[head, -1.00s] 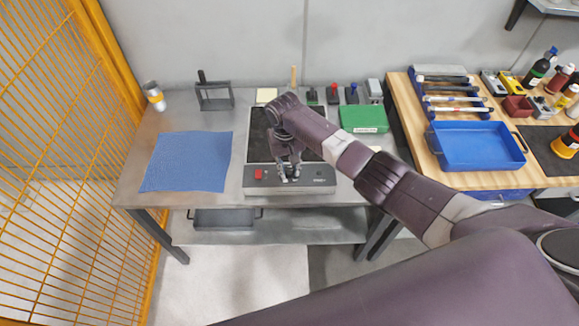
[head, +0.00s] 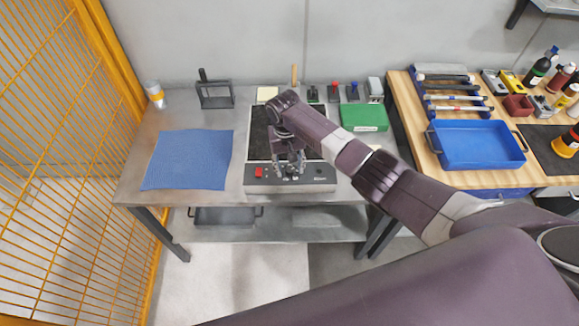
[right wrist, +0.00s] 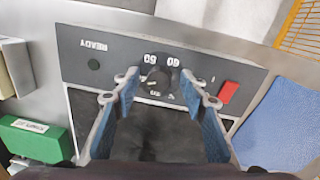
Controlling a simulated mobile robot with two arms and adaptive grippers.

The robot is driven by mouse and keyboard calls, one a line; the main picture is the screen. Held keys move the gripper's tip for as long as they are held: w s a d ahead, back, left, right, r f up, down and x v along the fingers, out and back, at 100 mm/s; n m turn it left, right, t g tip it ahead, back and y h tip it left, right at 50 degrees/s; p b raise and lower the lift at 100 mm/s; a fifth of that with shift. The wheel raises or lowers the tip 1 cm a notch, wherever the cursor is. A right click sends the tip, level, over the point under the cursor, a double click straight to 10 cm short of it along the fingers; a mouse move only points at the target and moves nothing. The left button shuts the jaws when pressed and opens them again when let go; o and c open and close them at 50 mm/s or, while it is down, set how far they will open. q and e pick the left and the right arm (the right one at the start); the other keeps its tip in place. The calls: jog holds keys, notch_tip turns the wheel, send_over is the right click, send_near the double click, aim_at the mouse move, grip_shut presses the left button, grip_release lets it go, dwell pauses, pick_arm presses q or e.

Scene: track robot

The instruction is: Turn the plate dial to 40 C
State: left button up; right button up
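The hot plate (head: 257,140) is a dark flat top with a grey front panel (head: 318,180), standing on the metal bench. In the right wrist view, the panel's round black dial (right wrist: 156,79) has upside-down numbers around it; I cannot read its setting surely. My right gripper (head: 290,172) is at the front panel. In the right wrist view, its two fingers (right wrist: 158,82) are apart, one on each side of the dial; I cannot tell whether they touch it. A red switch (right wrist: 229,91) sits beside the dial. My left gripper is not in view.
A blue cloth (head: 188,160) lies left of the plate. A green box (head: 364,118) and small stands are behind right. A blue tray (head: 476,146) and bottles are on the wooden bench. A yellow mesh fence (head: 60,130) stands at left.

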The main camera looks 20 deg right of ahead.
aim_at(287, 170)
jog(key=shift+r, duration=0.1)
notch_tip(287, 170, up, 12)
jog(key=shift+a, duration=0.3)
jog(key=shift+f, duration=0.2)
dwell(0.4)
